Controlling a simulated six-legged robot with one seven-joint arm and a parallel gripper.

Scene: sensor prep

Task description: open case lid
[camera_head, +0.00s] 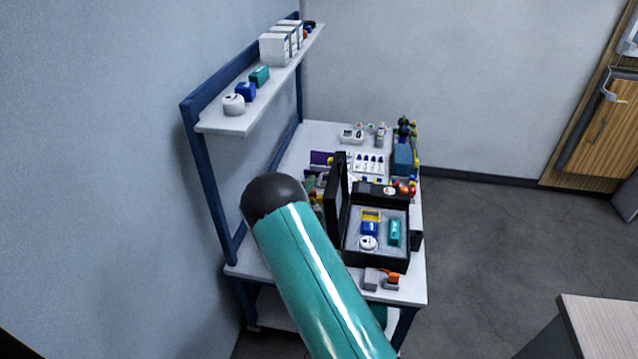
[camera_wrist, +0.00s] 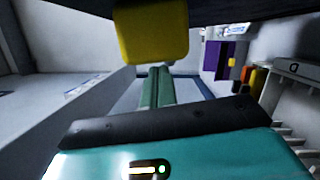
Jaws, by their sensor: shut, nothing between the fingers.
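The black case (camera_head: 377,262) lies on the bench in the head view. Its lid (camera_head: 335,198) stands up along the case's left side, so the inside shows. In the case are a blue and yellow item (camera_head: 370,224), a white round item (camera_head: 368,243) and a teal box (camera_head: 394,232). My gripper (camera_wrist: 160,70) shows in the wrist view as two green fingers pressed together, shut and empty. My teal arm hides it in the head view. A yellow block (camera_wrist: 150,35) hangs under a dark surface close by the fingers; I cannot tell whether they touch.
The bench (camera_head: 410,291) is crowded behind the case. A grey and orange part (camera_head: 380,279) lies at its front. A shelf (camera_head: 225,124) with boxes runs above on the left. A purple panel (camera_wrist: 217,60) shows in the wrist view. The floor on the right is clear.

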